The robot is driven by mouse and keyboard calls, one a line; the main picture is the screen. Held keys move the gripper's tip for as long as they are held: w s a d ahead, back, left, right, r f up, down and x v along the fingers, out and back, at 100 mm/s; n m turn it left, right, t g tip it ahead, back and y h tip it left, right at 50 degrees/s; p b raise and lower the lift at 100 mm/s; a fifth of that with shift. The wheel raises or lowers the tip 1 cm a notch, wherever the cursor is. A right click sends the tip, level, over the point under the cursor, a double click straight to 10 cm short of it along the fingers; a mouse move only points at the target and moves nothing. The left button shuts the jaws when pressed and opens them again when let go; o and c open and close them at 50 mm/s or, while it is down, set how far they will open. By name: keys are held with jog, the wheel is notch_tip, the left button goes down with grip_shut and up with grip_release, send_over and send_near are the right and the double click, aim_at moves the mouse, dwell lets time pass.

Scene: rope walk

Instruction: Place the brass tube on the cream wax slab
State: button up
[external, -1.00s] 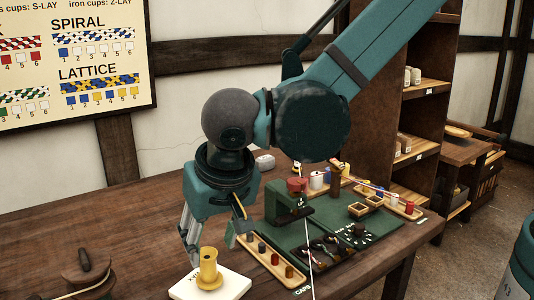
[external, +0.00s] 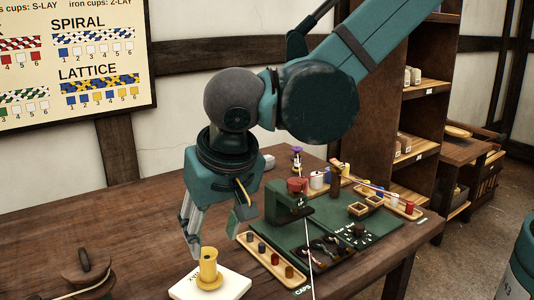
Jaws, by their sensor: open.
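The brass tube (external: 208,268) stands upright on the cream wax slab (external: 236,286) near the front edge of the table. My gripper (external: 212,235) is open and empty, above and behind the tube, with its fingers apart from it. No contact between the fingers and the tube shows.
A wooden tray of small caps (external: 268,258) lies to the right of the slab. Behind it is a green mat (external: 330,228) with a green stand (external: 284,205) and dark trays. A wooden spool (external: 86,272) stands at the left. The table's middle left is clear.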

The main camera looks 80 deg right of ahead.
jog(key=s+d+r+n+t+y, duration=0.1)
jog(key=s+d+r+n, duration=0.1)
jog(key=s+d+r, duration=0.5)
jog(key=s+d+r+n+t+y, duration=0.1)
jog(key=s+d+r+n, duration=0.15)
jog(key=s+r, duration=0.75)
jog(key=s+d+n+t, duration=0.1)
jog(key=s+d+n, duration=0.1)
jog(key=s, duration=0.8)
jog(key=s+d+n+t+y, duration=0.1)
jog(key=s+d+n, duration=0.1)
jog(key=s, duration=0.9)
jog(key=shift+d+r+n, duration=0.2)
jog(key=shift+r+n, duration=0.15)
jog(key=shift+n, duration=0.3)
